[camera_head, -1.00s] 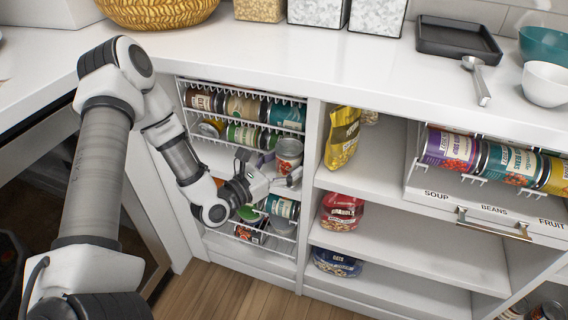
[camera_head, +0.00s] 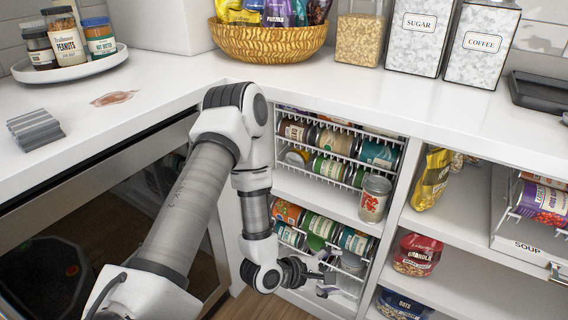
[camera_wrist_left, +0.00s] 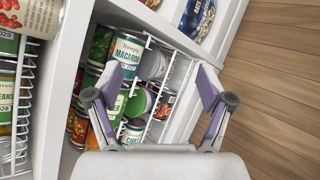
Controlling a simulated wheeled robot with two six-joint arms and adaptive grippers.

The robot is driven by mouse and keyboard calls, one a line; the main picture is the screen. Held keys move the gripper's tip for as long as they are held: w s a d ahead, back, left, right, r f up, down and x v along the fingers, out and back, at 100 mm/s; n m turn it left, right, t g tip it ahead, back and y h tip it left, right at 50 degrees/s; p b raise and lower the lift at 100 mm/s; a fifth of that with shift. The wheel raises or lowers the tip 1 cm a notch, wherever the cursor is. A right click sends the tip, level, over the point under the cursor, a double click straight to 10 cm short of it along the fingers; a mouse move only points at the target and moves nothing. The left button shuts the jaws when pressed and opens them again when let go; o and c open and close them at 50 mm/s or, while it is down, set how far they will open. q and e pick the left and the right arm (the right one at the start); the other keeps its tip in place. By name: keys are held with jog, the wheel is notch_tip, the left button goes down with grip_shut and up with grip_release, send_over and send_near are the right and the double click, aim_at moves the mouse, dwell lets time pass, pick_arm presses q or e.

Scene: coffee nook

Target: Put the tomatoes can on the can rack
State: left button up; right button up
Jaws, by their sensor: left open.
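The likely tomatoes can (camera_head: 374,198), silver-topped with red pictures on its label, stands upright on the middle shelf by the right end of the upper wire rack (camera_head: 340,155). In the left wrist view a can with red fruit on its label (camera_wrist_left: 40,16) is cut off at the upper left; it appears to be the same one. A lower wire can rack (camera_head: 318,248) holds several cans lying on their sides. My left gripper (camera_head: 326,277) is open and empty in front of the lower rack, below and left of the tomatoes can, and apart from it.
A yellow bag (camera_head: 430,180), a granola bag (camera_head: 417,255) and an oats bag (camera_head: 402,304) sit in the neighbouring compartment, behind a white upright divider. A soup dispenser (camera_head: 525,245) is at the right. The counter (camera_head: 190,75) overhangs the shelves.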

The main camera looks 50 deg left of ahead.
pick_arm(q)
jog(key=s+d+f+m+g+y, duration=0.1)
jog(key=s+f+m+g, duration=0.4)
jog(key=s+m, duration=0.5)
jog(key=s+d+f+m+g+y, duration=0.1)
jog(key=s+f+m+g+y, duration=0.2)
jog(key=s+f+m+g, duration=0.3)
jog(key=s+f+m, duration=0.3)
jog(key=s+m, duration=0.2)
jog(key=s, duration=0.1)
jog(key=shift+d+m, duration=0.3)
jog(key=shift+w+f, duration=0.1)
